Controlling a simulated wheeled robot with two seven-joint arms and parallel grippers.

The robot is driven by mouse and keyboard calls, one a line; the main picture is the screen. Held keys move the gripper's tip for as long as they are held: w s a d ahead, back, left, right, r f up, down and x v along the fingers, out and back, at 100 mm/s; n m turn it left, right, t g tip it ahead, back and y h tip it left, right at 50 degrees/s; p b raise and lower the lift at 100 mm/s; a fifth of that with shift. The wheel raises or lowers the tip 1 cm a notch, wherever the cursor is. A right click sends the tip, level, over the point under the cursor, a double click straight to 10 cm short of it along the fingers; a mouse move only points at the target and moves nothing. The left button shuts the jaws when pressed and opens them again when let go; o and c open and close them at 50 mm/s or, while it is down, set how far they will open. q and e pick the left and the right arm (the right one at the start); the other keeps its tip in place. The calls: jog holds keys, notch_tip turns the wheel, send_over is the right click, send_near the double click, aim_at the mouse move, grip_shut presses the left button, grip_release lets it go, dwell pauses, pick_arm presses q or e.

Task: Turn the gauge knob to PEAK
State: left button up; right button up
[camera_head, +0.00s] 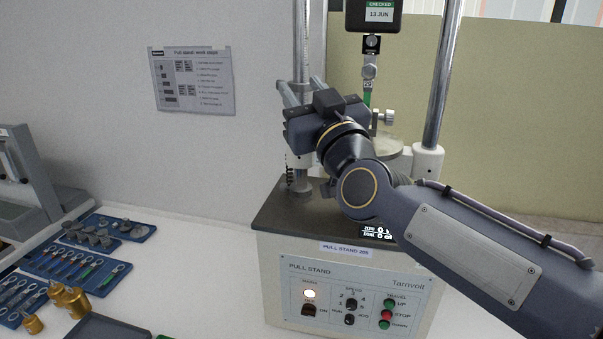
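The force gauge (373,22) is a dark box at the top of the pull stand (300,218), cut off by the upper edge of the picture. It carries a green and white label reading CHECKED 13 JUN. Its knob and any PEAK mark do not show. My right gripper (303,86) is in front of the stand's left column, left of and below the gauge, with its fingers pointing up and left. The fingers are apart with nothing seen between them. My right arm hides part of the stand. My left gripper is not in view.
A hook fitting (369,70) hangs below the gauge between two metal columns. The stand's front panel has a small speed knob (351,304) and UP, STOP and lower buttons. Blue trays (75,262) of tools and brass weights (68,297) lie at left. The white bench between is clear.

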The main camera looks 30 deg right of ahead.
jog(key=s+a+f+g+y, duration=0.2)
jog(key=f+g, duration=0.3)
jog(key=f, duration=0.7)
jog(key=shift+s+f+n+y, duration=0.25)
jog(key=shift+s+n+y, duration=0.15)
jog(key=shift+s+y, duration=0.2)
jog(key=s+a+f+m+g+y, duration=0.1)
jog(key=s+f+g, duration=0.4)
jog(key=s+f, duration=0.4)
jog(key=s+a+f+m+g, duration=0.1)
jog(key=s+f+m+g, duration=0.1)
jog(key=s+f+g, duration=0.4)
jog(key=s+f, duration=0.4)
jog(key=f, duration=0.6)
jog(key=shift+f+g+y, duration=0.2)
jog(key=shift+g+y, duration=0.1)
jog(key=shift+y, duration=0.1)
jog(key=shift+a, duration=0.1)
